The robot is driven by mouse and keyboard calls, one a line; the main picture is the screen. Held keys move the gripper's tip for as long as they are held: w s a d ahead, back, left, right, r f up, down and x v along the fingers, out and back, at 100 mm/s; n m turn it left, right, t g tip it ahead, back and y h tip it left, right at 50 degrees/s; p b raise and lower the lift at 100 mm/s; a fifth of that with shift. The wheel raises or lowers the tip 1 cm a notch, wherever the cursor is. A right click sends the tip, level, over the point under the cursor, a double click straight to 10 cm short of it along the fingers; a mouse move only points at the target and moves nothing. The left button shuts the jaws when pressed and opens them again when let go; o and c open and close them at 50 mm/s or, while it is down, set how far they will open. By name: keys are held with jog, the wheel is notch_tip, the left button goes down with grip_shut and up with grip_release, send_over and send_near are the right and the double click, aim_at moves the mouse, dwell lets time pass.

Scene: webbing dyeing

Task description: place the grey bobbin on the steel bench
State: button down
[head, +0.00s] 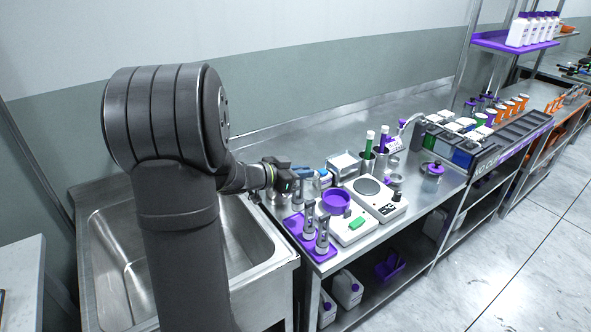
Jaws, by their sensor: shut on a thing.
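My gripper (300,175) is above the near left part of the steel bench (282,143), beside the sink. It is seen from behind and small, with its fingers pointing right. It is shut on a small greyish thing at its tips. I cannot tell for sure whether this is the grey bobbin, as the gripper and nearby items crowd it. Blue items show just right of the gripper. Bare steel shows on the bench behind the gripper and along the wall.
A sink (130,250) lies left of the bench. A purple tray (296,226) with grey cylinders, a purple bowl (336,201), a white scale (352,229) and a hotplate (388,208) crowd the bench's near end. Racks with bottles stand farther right.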

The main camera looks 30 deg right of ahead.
aim_at(302, 197)
jog(key=shift+f, duration=3.15)
jog(key=c, duration=1.4)
grip_release()
jog(key=v, duration=1.7)
jog(key=shift+a, duration=0.2)
jog(key=x, duration=1.7)
jog(key=shift+d, duration=0.2)
